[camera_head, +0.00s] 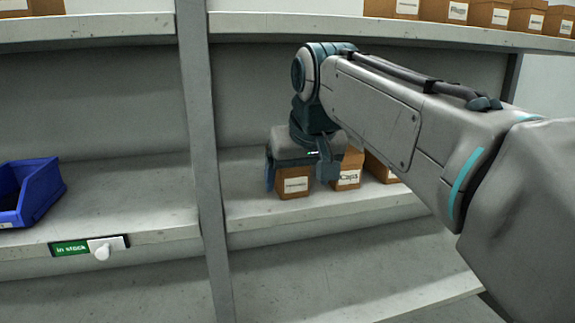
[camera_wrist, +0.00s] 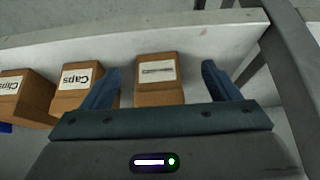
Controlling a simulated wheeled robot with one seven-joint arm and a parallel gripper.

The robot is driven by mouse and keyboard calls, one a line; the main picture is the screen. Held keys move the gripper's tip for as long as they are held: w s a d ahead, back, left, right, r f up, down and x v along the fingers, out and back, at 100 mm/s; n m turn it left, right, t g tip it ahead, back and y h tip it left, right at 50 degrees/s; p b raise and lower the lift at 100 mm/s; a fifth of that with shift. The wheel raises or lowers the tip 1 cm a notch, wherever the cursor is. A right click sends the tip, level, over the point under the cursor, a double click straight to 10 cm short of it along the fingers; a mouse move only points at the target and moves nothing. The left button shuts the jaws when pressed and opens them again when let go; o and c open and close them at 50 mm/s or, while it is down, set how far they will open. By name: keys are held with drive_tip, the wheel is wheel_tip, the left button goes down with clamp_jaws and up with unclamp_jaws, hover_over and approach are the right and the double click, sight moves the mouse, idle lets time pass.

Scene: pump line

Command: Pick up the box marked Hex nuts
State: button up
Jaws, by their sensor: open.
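A brown box with a white label (camera_head: 293,187) stands on the middle shelf, under my gripper (camera_head: 298,174). In the wrist view this box (camera_wrist: 158,94) sits between the two blue fingers of my gripper (camera_wrist: 162,72). Its label is too small and blurred to read, so I cannot tell if it says Hex nuts. The fingers are spread, with a gap on each side of the box, wider on the right. The left finger is close to the neighbouring box marked Caps (camera_wrist: 75,98), which also shows in the head view (camera_head: 349,172).
A box marked Clips (camera_wrist: 22,98) stands beyond Caps. A grey upright post (camera_head: 203,150) divides the shelves left of my gripper. A blue bin (camera_head: 42,190) and an "in stock" sign (camera_head: 70,248) are further left. Several brown boxes (camera_head: 457,11) line the upper shelf.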

drive_tip(key=w+p, duration=0.1)
drive_tip(key=w, duration=0.2)
drive_tip(key=w+a, duration=0.1)
drive_tip(key=w, duration=0.1)
drive_tip(key=w+a+p, duration=0.1)
drive_tip(key=w, duration=0.2)
drive_tip(key=shift+w+a+p, duration=0.2)
drive_tip(key=shift+w+p, duration=0.1)
drive_tip(key=shift+w, duration=0.05)
drive_tip(key=shift+w+a+f, duration=0.1)
drive_tip(key=shift+w+f, duration=0.1)
drive_tip(key=shift+f, duration=0.3)
drive_tip(key=shift+f, duration=0.25)
drive_tip(key=c, duration=1.2)
